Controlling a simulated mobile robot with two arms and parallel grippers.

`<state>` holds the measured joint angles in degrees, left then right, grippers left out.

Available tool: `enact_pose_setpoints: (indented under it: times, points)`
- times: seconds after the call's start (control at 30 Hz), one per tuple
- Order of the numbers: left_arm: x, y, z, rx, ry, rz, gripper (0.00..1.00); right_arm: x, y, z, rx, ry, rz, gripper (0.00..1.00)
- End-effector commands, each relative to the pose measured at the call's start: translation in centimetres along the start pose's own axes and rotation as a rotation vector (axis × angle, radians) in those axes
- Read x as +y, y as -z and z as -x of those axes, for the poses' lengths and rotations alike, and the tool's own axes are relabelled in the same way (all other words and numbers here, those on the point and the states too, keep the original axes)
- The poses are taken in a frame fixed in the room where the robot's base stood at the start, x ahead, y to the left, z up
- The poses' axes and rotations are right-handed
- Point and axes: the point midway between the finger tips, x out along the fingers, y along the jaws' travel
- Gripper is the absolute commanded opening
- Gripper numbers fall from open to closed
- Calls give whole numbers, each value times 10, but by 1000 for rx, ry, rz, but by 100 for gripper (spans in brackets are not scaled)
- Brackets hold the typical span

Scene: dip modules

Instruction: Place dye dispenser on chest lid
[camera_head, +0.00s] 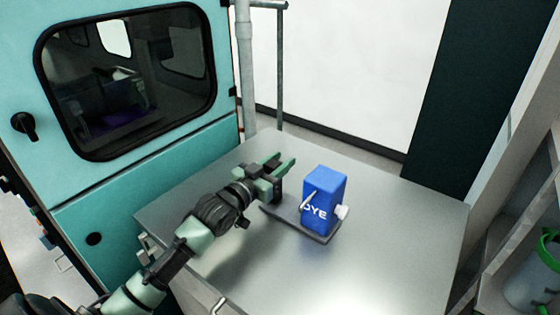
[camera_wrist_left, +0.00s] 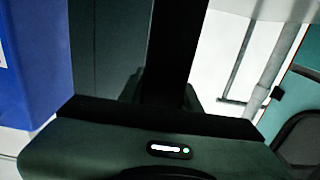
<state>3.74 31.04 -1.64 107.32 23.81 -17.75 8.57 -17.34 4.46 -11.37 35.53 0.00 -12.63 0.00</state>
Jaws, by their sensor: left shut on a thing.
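The dye dispenser (camera_head: 323,205) is a blue box with white "DYE" lettering, a pale lever and a white knob. It is upright on a dark flat base (camera_head: 317,233), over the chest lid (camera_head: 390,240), a broad grey metal top. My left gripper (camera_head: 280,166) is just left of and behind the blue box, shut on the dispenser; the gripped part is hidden. In the left wrist view, the blue side (camera_wrist_left: 35,60) fills the left edge beside the dark fingers (camera_wrist_left: 150,60). I cannot tell whether the base touches the lid. My right gripper is not in view.
A teal cabinet with a dark window (camera_head: 130,80) stands at the left. Upright pipes (camera_head: 245,70) rise behind the lid. A shelf with a green-rimmed container (camera_head: 530,280) is at the right edge. The lid is clear to the right and in front.

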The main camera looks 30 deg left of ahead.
Motion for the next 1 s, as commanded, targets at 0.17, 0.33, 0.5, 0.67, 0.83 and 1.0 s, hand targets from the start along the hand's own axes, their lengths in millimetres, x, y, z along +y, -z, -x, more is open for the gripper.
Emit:
enact_pose_setpoints:
  times: [0.17, 0.33, 0.5, 0.67, 0.83, 1.0]
  points:
    - [0, 2, 0, 4, -1, 2, 0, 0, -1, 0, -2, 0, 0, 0]
    - [0, 0, 0, 0, 0, 0, 54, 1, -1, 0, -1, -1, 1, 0]
    - [0, 0, 0, 0, 0, 0, 54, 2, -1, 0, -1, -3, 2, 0]
    - [0, -2, 7, -2, 0, 0, 54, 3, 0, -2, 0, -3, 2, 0]
    - [1, -3, 34, -2, -1, -1, 54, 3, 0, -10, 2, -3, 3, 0]
    - [0, -4, 71, -4, -1, 1, 54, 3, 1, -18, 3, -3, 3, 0]
